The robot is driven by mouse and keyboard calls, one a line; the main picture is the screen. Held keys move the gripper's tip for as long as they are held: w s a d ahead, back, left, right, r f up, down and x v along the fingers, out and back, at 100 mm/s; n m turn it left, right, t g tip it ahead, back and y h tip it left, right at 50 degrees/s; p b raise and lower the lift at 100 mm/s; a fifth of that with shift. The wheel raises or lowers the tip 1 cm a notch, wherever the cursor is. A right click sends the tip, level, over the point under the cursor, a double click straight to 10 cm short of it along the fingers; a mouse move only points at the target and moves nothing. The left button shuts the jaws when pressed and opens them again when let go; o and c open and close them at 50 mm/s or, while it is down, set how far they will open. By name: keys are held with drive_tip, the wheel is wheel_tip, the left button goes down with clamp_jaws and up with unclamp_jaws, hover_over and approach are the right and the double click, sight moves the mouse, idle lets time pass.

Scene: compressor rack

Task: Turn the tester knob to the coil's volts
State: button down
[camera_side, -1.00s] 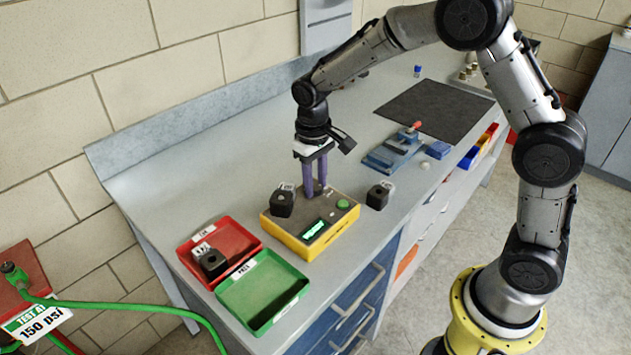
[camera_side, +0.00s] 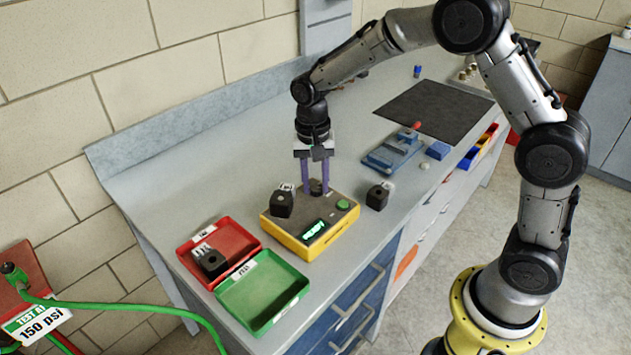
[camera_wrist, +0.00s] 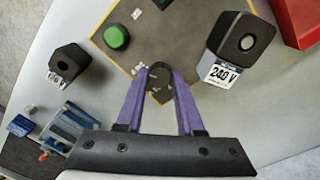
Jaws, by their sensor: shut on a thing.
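The yellow-edged tester (camera_side: 300,245) sits on the bench, with a lit green display (camera_side: 314,229) that seems to read READY. Its green button (camera_side: 343,204) also shows in the wrist view (camera_wrist: 117,37). A black coil (camera_side: 283,204) stands at the tester's back left corner; in the wrist view its label (camera_wrist: 222,74) reads 240 V. My gripper (camera_side: 315,190) points down over the tester. In the wrist view its purple fingers (camera_wrist: 160,80) are shut on the small dark knob (camera_wrist: 158,88). The fingers partly hide the knob and its markings, so its setting is unreadable.
A second black coil (camera_side: 377,198) stands right of the tester. A red tray (camera_side: 233,240) holds another coil (camera_side: 212,263); the green tray (camera_side: 262,297) in front is empty. A blue fixture (camera_side: 392,152) and a dark mat (camera_side: 435,108) lie farther back.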

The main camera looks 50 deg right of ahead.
sight(313, 187)
drive_tip(key=shift+m, duration=0.3)
drive_tip(key=c, duration=0.5)
unclamp_jaws()
drive_tip(key=shift+c, duration=0.2)
wheel_tip(313, 187, up, 14)
drive_tip(key=shift+w+a, duration=0.15)
drive_tip(key=shift+w, duration=0.05)
